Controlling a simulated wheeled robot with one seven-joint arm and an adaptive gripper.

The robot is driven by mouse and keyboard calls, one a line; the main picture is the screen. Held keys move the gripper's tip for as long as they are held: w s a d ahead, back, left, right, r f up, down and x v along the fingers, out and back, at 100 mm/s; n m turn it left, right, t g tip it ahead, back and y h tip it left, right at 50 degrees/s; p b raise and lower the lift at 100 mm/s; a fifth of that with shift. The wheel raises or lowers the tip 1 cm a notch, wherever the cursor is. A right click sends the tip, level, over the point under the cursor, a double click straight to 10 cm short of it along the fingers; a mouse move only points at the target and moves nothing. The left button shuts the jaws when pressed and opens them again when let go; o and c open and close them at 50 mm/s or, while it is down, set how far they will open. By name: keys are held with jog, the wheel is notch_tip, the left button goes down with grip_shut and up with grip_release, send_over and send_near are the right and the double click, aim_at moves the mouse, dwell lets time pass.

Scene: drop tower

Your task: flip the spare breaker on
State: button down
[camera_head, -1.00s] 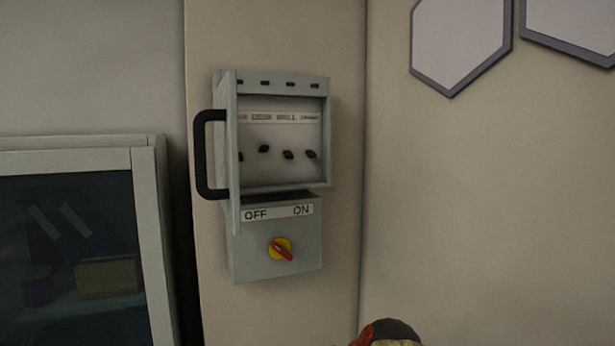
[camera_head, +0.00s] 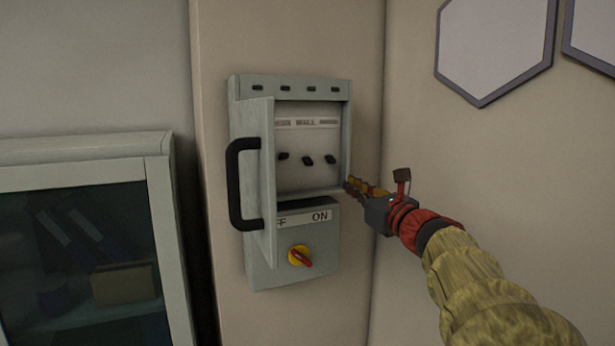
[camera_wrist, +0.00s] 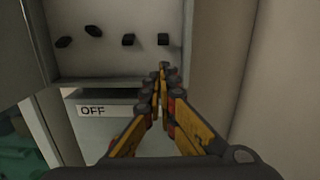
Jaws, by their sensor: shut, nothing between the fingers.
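The grey breaker box (camera_head: 290,88) hangs on the wall with its door (camera_head: 262,180) swung open to the left. Three black breaker toggles show in the head view, the rightmost (camera_head: 330,160) nearest my gripper; the door hides the far left. The labels above are too small to read surely. My gripper (camera_head: 352,186) is shut and empty at the box's lower right edge. In the wrist view its fingertips (camera_wrist: 163,72) are below the rightmost toggle, apparently apart from it.
Below the breakers, a red rotary knob (camera_head: 300,256) on yellow sits under an OFF/ON label (camera_head: 318,217). The door's black handle (camera_head: 236,185) sticks out left. A glass-fronted cabinet (camera_head: 158,210) stands at left. The wall right of the box is close to my arm.

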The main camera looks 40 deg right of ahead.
aim_at(326, 171)
jog(key=shift+w+m, duration=0.1)
jog(key=shift+m, duration=0.2)
jog(key=p+x, duration=0.1)
jog(key=x, duration=0.9)
jog(key=shift+p, duration=0.4)
jog(key=shift+r+p, duration=0.1)
jog(key=shift+p, duration=0.3)
jog(key=shift+r+p, duration=0.1)
jog(key=shift+p, duration=0.2)
jog(key=shift+s+g, duration=0.25)
jog(key=shift+g, duration=0.05)
